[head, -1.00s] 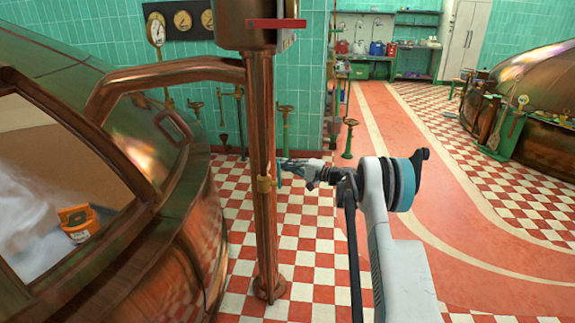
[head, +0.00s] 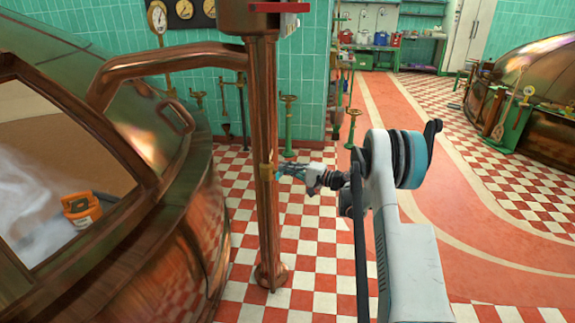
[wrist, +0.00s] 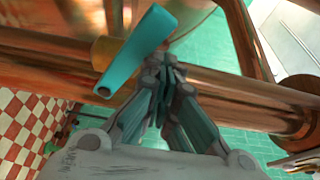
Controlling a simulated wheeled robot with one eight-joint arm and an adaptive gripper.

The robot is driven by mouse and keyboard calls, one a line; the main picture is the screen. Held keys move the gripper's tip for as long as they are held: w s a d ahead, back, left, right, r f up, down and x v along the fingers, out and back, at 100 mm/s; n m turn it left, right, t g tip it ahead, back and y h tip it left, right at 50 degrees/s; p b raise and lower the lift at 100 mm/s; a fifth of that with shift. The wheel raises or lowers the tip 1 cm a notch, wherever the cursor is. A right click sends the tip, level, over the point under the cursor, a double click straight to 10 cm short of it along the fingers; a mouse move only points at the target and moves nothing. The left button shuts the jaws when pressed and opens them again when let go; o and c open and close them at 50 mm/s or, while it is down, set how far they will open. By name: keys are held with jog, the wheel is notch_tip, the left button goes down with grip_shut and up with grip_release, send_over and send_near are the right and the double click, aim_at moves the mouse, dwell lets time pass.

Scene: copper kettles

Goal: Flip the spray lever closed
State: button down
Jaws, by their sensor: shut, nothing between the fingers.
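The spray lever is a short teal bar (wrist: 137,52) on a brass collar around the copper pipe. In the wrist view it slants from upper right to lower left across the collar (wrist: 106,52). In the head view the brass collar (head: 267,172) is partway up the upright pipe, and the lever is too small to make out clearly. My gripper (head: 283,170) is just right of the collar, about level with it. In the wrist view my gripper (wrist: 165,75) is shut and empty, its fingertips close beside the lever. I cannot tell whether they touch it.
The upright copper pipe (head: 265,225) stands beside a large copper kettle (head: 170,240) with an open hatch at left. An orange device (head: 81,209) sits in the hatch. Several valve stands (head: 289,120) are behind.

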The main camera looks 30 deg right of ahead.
jog(key=shift+s+a+f+n+t+y+b, duration=0.2)
jog(key=shift+s+f+n, duration=0.1)
jog(key=shift+f+n, duration=0.35)
jog(key=shift+s+a+f+n+t+y+b, duration=0.1)
jog(key=shift+s+a+f+n+y, duration=0.15)
jog(key=shift+f+n, duration=0.45)
jog(key=shift+s+a+f+n+t+y+b, duration=0.15)
jog(key=shift+s+f+n, duration=0.2)
jog(key=shift+n, duration=0.6)
jog(key=shift+f, duration=0.1)
jog(key=shift+r, duration=0.35)
notch_tip(320, 180, up, 3)
jog(key=p, duration=0.4)
send_near(281, 175)
jog(key=d+r, duration=0.1)
jog(key=d, duration=0.1)
jog(key=shift+d+r, duration=0.35)
jog(key=shift+r, duration=0.05)
